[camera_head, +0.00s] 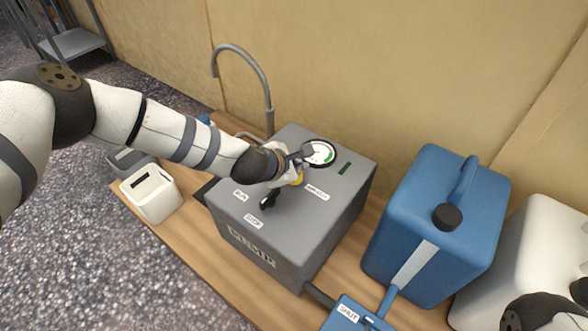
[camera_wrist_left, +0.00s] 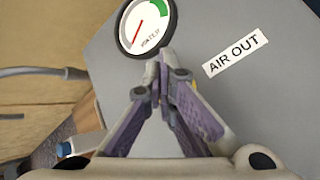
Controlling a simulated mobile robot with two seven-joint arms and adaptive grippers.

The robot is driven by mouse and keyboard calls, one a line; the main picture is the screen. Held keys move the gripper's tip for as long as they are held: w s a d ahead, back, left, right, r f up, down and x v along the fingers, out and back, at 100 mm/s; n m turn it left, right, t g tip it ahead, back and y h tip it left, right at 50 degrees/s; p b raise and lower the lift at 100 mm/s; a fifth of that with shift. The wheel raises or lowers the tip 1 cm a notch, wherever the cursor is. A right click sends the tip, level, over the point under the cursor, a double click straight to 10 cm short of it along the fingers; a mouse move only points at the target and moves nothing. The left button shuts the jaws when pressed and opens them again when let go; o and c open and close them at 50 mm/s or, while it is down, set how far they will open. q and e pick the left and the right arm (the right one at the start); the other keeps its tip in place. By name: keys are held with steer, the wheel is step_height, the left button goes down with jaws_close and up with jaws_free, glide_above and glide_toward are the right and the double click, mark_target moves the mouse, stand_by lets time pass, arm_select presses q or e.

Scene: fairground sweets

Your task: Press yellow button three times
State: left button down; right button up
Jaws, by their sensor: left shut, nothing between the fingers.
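The grey pump box (camera_head: 340,205) stands on the wooden bench. A small patch of yellow, likely the yellow button (camera_head: 298,181), shows at my left gripper (camera_head: 292,172), beside the "AIR OUT" label (camera_head: 317,193). The gripper covers most of that spot, and I cannot tell whether it touches the button. In the left wrist view my left gripper (camera_wrist_left: 163,88) is shut and empty, its fingertips together over the grey top between the gauge (camera_wrist_left: 147,25) and the "AIR OUT" label (camera_wrist_left: 235,54). My right gripper is not in view.
A black lever (camera_head: 268,200) stands on the box top near the "STOP" label (camera_head: 253,221). A blue canister (camera_head: 420,215) is to the right, a white container (camera_head: 152,197) to the left. A curved grey pipe (camera_head: 262,75) rises behind the box.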

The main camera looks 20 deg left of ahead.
arm_select(q)
steer(key=shift+r+p, duration=0.3)
steer(key=shift+r, duration=0.3)
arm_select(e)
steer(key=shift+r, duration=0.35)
arm_select(q)
steer(key=shift+r, duration=0.1)
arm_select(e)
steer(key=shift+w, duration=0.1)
arm_select(q)
steer(key=shift+r+p, duration=1.65)
steer(key=shift+r, duration=0.85)
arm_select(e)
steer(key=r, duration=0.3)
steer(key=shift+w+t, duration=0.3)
